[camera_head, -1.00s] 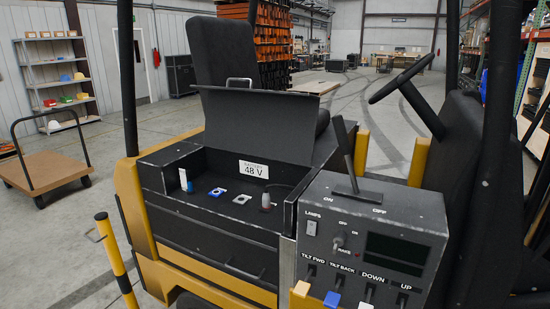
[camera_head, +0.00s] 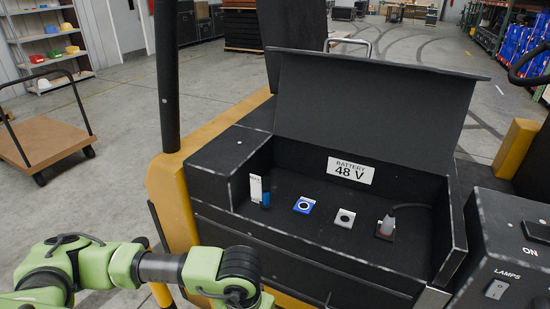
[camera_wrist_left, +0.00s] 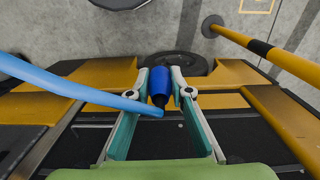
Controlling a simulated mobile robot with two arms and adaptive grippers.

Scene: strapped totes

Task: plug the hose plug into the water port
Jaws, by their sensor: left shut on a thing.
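In the left wrist view, my left gripper (camera_wrist_left: 161,88) is shut on a blue plug (camera_wrist_left: 158,80), its two fingers on either side. A light blue hose (camera_wrist_left: 75,90) comes in from the left and ends by the plug's dark end; I cannot tell how they join. In the head view my green left arm shows at the lower left, below and left of the open battery compartment; its fingers and the plug are not visible there. Inside the compartment is a blue square port (camera_head: 304,205) with a dark round hole, probably the water port. My right gripper is not in view.
A similar white port (camera_head: 344,217) sits right of the blue one, then a grey connector with a cable (camera_head: 386,226). A white gauge with a blue cylinder (camera_head: 265,195) stands left. The raised lid (camera_head: 370,110) backs the compartment. A dark post (camera_head: 166,75) rises left.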

